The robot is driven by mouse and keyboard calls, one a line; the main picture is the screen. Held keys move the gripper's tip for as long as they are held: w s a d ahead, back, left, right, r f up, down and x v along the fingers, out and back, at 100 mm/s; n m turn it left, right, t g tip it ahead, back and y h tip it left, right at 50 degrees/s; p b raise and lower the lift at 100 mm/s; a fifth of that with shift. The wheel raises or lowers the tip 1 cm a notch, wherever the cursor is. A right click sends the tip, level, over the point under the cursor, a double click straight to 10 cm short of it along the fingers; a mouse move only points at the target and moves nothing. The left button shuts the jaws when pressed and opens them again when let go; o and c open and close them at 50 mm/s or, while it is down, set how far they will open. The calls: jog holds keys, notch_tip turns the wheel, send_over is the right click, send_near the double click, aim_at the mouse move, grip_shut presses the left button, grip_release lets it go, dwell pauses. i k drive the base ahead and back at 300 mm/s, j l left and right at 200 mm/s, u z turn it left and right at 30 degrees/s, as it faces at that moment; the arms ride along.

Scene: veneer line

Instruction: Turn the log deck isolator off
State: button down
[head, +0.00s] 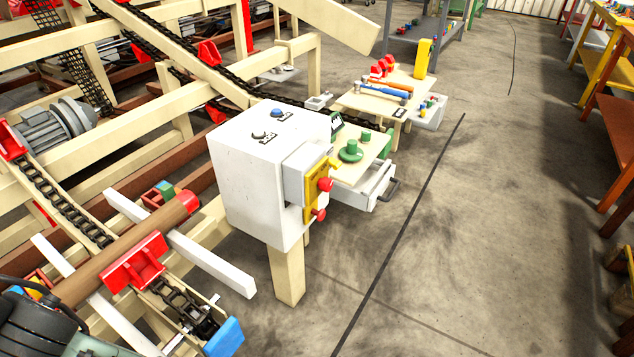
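A white control box (262,190) stands on a cream post in the middle of the head view. On its right side is a grey housing with a yellow plate (318,190). This plate carries a red knob (325,184) and a lower red knob (319,215), and looks like an isolator. My gripper is not recognisable in view.
Cream conveyor frames with chains and a brown log (125,245) fill the left. A white beam (210,262) juts toward the box. Behind it stand a small bench with green parts (350,152) and an open drawer (368,190). The floor (450,240) to the right is clear.

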aim_at(325, 184)
jog(key=l, duration=1.75)
jog(key=i+u, duration=0.05)
jog(key=i, duration=0.05)
